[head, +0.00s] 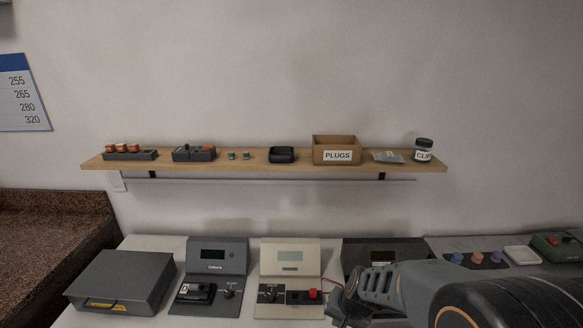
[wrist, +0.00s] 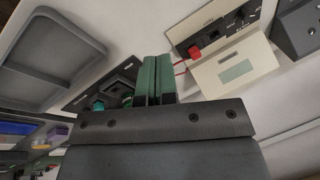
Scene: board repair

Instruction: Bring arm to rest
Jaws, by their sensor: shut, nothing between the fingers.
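My gripper (wrist: 158,78) shows in the wrist view with its two green-padded fingers together and nothing between them. It is above the bench, over or near a dark unit (wrist: 122,76) with a teal knob, which the fingers partly cover. In the head view my arm reaches in from the lower right, in front of a dark unit (head: 408,247) right of the beige unit (head: 291,252). The fingertips cannot be made out clearly there. The beige unit also shows in the wrist view (wrist: 236,70), right of the fingers.
A grey case (head: 122,277) and a dark grey unit (head: 217,258) stand on the bench's left. A white dish (head: 522,255) and a green device (head: 556,246) are on the right. A wooden shelf (head: 250,163) holds small parts, a PLUGS box (head: 337,143) and a jar (head: 423,151).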

